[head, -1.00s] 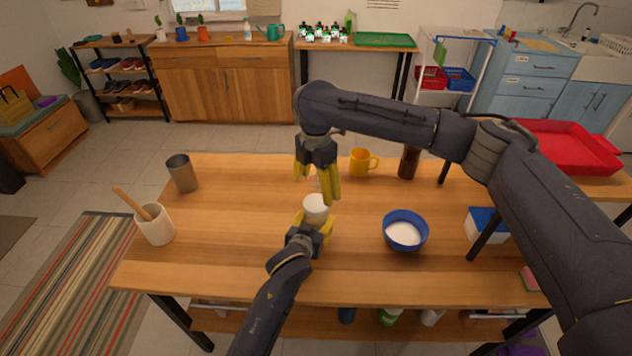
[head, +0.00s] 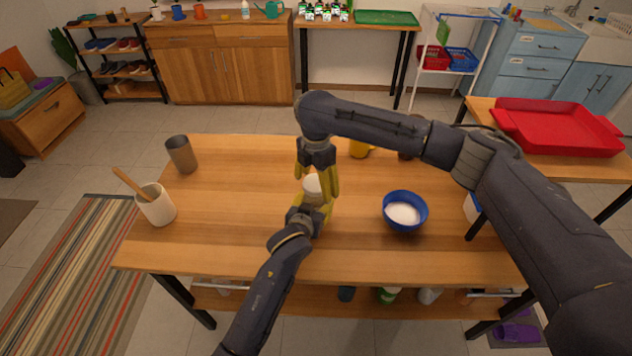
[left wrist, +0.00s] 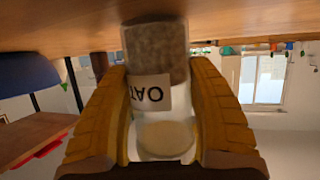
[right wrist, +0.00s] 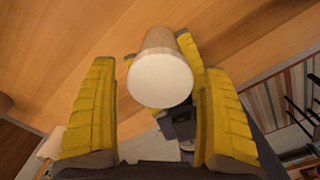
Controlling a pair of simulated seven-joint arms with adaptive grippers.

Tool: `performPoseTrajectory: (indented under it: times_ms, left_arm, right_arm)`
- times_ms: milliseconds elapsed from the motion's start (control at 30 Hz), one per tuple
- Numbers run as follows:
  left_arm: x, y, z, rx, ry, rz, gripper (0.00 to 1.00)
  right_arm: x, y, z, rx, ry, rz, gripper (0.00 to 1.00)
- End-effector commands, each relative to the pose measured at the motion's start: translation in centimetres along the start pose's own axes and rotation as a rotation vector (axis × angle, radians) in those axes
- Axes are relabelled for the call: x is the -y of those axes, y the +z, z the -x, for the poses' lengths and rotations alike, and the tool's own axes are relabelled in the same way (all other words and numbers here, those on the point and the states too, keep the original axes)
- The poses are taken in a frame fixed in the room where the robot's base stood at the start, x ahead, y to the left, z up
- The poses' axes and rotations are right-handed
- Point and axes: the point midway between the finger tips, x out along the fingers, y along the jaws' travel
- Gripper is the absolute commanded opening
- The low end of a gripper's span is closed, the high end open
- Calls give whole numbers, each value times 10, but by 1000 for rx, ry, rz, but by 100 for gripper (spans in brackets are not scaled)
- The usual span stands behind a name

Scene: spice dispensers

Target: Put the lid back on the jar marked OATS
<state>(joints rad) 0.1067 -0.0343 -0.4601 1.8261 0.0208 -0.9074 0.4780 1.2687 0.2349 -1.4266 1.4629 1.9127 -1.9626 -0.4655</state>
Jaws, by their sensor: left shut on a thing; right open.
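The OATS jar (left wrist: 157,55) is clear, with brown-grey contents and a label partly reading "OAT", upside down in the left wrist view. My left gripper (head: 314,206) is shut around it, above the table. A round white top, seemingly the lid (right wrist: 160,80), covers the jar's upper end. It also shows in the head view (head: 313,186) and as a pale disc in the left wrist view (left wrist: 165,139). I cannot tell whether it is fully seated. My right gripper (right wrist: 155,95) is open over the jar top, with gaps beside the white disc.
A blue bowl of white powder (head: 404,213) stands right of the jar. The table's front left is clear.

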Motion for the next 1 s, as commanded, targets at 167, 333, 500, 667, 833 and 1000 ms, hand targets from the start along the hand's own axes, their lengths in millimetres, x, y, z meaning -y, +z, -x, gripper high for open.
performPoseTrajectory:
  times_ms: [167, 333, 500, 667, 833, 1000]
  left_arm:
    - [0, 0, 0, 0, 1, 0, 0]
    - [0, 0, 0, 0, 1, 0, 0]
    - [0, 0, 0, 0, 1, 0, 0]
    - [0, 0, 0, 0, 1, 0, 0]
    - [0, 0, 0, 0, 0, 0, 0]
    - [0, 0, 0, 0, 0, 0, 0]
  right_arm:
    - [0, 0, 0, 0, 0, 0, 68]
    - [0, 0, 0, 0, 0, 0, 48]
    - [0, 0, 0, 0, 0, 0, 28]
    - [0, 0, 0, 0, 0, 0, 23]
    - [0, 0, 0, 0, 0, 0, 73]
    - [0, 0, 0, 0, 0, 0, 84]
